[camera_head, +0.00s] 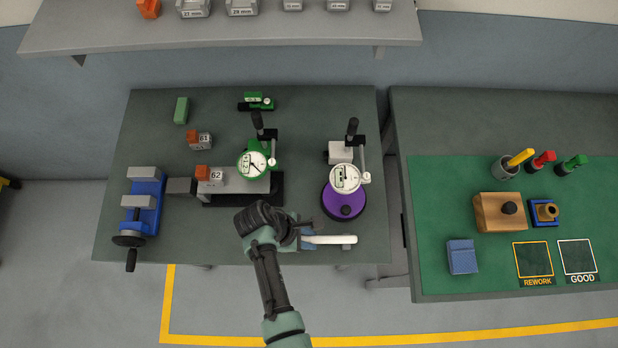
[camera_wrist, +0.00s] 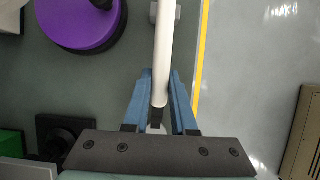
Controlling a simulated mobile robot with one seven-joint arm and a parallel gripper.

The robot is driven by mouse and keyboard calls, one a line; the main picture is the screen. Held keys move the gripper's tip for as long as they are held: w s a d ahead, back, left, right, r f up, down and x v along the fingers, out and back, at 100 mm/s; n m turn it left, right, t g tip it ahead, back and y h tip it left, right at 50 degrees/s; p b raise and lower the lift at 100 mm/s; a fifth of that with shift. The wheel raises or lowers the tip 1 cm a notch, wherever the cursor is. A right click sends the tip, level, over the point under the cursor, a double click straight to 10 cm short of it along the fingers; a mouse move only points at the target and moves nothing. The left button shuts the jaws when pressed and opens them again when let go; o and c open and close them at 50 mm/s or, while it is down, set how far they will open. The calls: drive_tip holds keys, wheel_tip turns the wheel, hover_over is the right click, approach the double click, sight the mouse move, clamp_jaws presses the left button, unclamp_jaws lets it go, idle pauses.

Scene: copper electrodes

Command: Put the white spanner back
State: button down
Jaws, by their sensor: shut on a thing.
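The white spanner (camera_head: 332,239) lies lengthwise left to right at the front edge of the left table, below the purple round base. My gripper (camera_head: 308,241) is at its left end. In the wrist view the blue fingers of my gripper (camera_wrist: 160,98) are closed on either side of the white spanner (camera_wrist: 163,50), which runs away from me between them. A small grey piece (camera_head: 349,244) shows by the spanner's right end; I cannot tell whether it supports the spanner. The left tip of the spanner is hidden by my gripper.
A dial gauge stand on a purple base (camera_head: 344,204) stands just behind the spanner. Another gauge stand with a green dial (camera_head: 252,164) and a blue vise (camera_head: 146,203) are farther left. A green-topped table (camera_head: 430,230) stands right, across a gap. A shelf (camera_head: 220,30) is at the back.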

drive_tip(key=shift+f+b, duration=0.5)
drive_tip(key=shift+f, duration=0.25)
drive_tip(key=c, duration=0.6)
unclamp_jaws()
drive_tip(key=shift+c, duration=0.2)
drive_tip(key=shift+o, duration=0.2)
drive_tip(key=o, duration=0.4)
drive_tip(key=shift+o, duration=0.2)
drive_tip(key=shift+r, duration=0.2)
drive_tip(key=shift+p+v, duration=2.85)
drive_tip(key=shift+v, duration=0.05)
drive_tip(key=shift+f, duration=0.1)
